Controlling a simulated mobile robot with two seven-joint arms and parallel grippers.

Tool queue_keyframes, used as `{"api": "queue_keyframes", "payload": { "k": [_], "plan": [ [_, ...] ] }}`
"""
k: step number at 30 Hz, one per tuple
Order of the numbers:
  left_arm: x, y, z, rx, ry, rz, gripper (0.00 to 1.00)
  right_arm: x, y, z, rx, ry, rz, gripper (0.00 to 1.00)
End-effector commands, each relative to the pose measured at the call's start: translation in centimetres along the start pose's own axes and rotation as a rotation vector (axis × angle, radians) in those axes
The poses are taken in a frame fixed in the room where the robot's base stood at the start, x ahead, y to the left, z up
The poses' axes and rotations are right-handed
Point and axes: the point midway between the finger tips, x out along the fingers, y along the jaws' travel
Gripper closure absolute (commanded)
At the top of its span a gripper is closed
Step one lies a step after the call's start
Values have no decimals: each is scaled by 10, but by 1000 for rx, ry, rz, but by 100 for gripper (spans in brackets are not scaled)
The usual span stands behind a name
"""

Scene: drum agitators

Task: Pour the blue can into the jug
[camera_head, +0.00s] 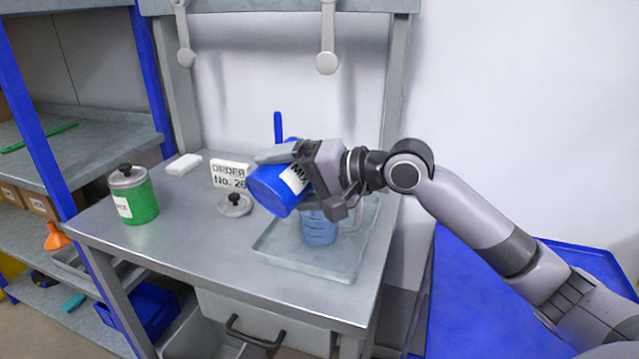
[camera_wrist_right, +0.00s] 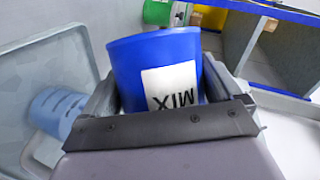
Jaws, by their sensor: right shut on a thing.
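The blue can (camera_head: 274,190), with a white label, is held tilted above the tray in the head view. It also fills the middle of the right wrist view (camera_wrist_right: 153,60), where its label reads MIX. My right gripper (camera_head: 300,168) is shut around the can's sides. The jug (camera_head: 320,228) stands on the tray below and slightly right of the can. It looks translucent with blue markings, and the gripper hides its top. The jug also shows at the left of the right wrist view (camera_wrist_right: 55,112). I cannot see the can's opening or any flow. My left gripper is not in view.
A grey tray (camera_head: 272,243) lies on the metal table. A green can (camera_head: 133,198) with a lid stands at the left. A loose lid (camera_head: 235,205) lies near the order sign (camera_head: 230,174). A white block (camera_head: 184,164) lies at the back left.

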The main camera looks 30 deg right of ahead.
Motion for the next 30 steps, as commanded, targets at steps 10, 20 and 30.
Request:
{"api": "queue_keyframes", "payload": {
  "k": [10, 20, 30],
  "plan": [
    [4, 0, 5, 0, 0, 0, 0, 0, 1, -1, 22, -4, -11, 56],
    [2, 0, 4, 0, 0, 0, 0, -1, -2, -3, 44, -9, -20, 56],
    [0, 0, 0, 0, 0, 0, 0, -3, -3, -5, 60, -14, -26, 56]
  ]
}}
